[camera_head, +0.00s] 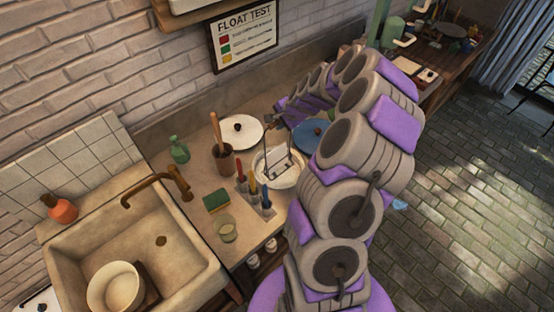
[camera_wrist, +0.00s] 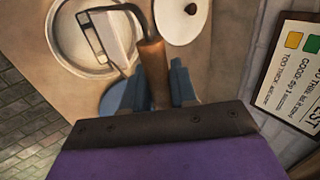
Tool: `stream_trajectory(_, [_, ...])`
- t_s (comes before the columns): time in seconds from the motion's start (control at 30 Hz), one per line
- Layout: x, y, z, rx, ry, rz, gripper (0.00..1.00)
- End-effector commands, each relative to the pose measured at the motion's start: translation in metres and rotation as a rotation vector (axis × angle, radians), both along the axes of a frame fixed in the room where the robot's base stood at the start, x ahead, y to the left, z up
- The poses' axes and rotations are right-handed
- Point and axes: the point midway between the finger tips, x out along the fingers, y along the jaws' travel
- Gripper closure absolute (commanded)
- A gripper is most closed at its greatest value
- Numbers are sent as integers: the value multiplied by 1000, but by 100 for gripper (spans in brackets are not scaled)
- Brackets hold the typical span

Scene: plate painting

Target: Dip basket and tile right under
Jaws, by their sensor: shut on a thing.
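My gripper (camera_head: 273,119) is shut on the wooden handle (camera_wrist: 151,55) of the wire basket, seen in the wrist view between the blue-grey fingers (camera_wrist: 156,85). A bent dark wire runs from the handle to the basket (camera_wrist: 90,36). The pale tile (camera_wrist: 112,40) sits in the basket; it also shows in the head view (camera_head: 276,164). Basket and tile are over or inside a round white basin (camera_head: 291,180), which also shows in the wrist view (camera_wrist: 62,45). I cannot tell how deep the tile is or where the liquid surface lies.
A white lid (camera_head: 243,131) and a blue lid (camera_head: 308,132) lie near the basin. A brush rack (camera_head: 253,196), a green sponge (camera_head: 216,200), a glass (camera_head: 227,230) and a pot (camera_head: 223,159) stand left of it. The sink (camera_head: 90,248) is farther left.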

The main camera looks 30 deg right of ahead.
Motion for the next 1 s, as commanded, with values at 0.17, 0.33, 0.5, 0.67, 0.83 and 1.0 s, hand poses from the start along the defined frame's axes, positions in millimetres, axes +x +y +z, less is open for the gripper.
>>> stream_trajectory(0.17, [0,-1,16,-2,-1,0,100])
stream_trajectory(0.33, [0,-1,28,-2,-1,0,100])
stream_trajectory(0.5, [0,0,40,-1,0,-1,100])
stream_trajectory(0.67, [0,0,51,0,0,0,100])
stream_trajectory(0.83, [0,0,63,0,1,0,100])
stream_trajectory(1.0, [0,0,66,0,1,0,100])
